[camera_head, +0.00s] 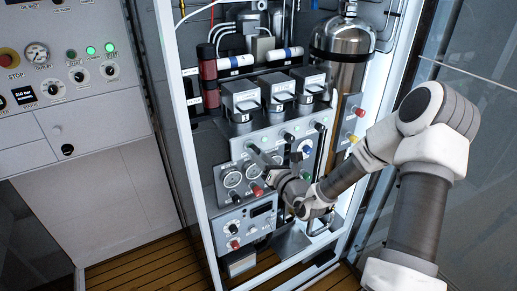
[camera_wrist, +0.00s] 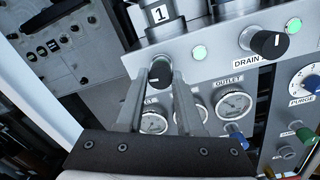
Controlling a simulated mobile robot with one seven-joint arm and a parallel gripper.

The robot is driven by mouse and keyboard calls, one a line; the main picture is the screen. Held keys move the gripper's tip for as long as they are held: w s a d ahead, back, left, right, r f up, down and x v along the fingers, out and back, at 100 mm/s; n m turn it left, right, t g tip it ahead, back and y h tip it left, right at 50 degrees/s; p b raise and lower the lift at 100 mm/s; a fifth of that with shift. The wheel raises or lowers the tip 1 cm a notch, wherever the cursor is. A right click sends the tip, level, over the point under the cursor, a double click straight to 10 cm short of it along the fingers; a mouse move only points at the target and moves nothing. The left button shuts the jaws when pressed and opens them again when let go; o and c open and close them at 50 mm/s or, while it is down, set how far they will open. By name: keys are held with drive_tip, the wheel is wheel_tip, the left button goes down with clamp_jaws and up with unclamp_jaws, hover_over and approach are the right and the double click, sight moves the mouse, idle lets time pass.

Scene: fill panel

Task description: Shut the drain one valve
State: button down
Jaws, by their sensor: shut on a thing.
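My gripper (camera_wrist: 163,80) has its two long fingers on either side of a black knob (camera_wrist: 160,70) in the wrist view, shut on it. This knob sits below the block marked "1"; I take it for the drain one valve. Its own label is hidden behind the fingers. A pale mark shows on its upper face. In the head view my gripper (camera_head: 256,156) reaches the left part of the sloped valve panel (camera_head: 241,145), and the held knob cannot be made out there. A second black knob (camera_wrist: 268,44) labelled "DRAIN" sits to the right, apart from my gripper.
A purge knob (camera_wrist: 309,82) is at the right. Green lamps (camera_wrist: 199,53) sit between the knobs. In the head view, a steel cylinder (camera_head: 341,50) and the white cabinet frame (camera_head: 186,130) flank the panel.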

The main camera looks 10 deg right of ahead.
drive_tip(key=m+p, duration=0.5)
drive_tip(key=m, duration=1.1)
drive_tip(key=shift+m+h, duration=0.3)
drive_tip(key=shift+h, duration=0.1)
drive_tip(key=c, duration=0.5)
unclamp_jaws()
drive_tip(key=shift+c, duration=0.2)
drive_tip(key=shift+s, duration=0.1)
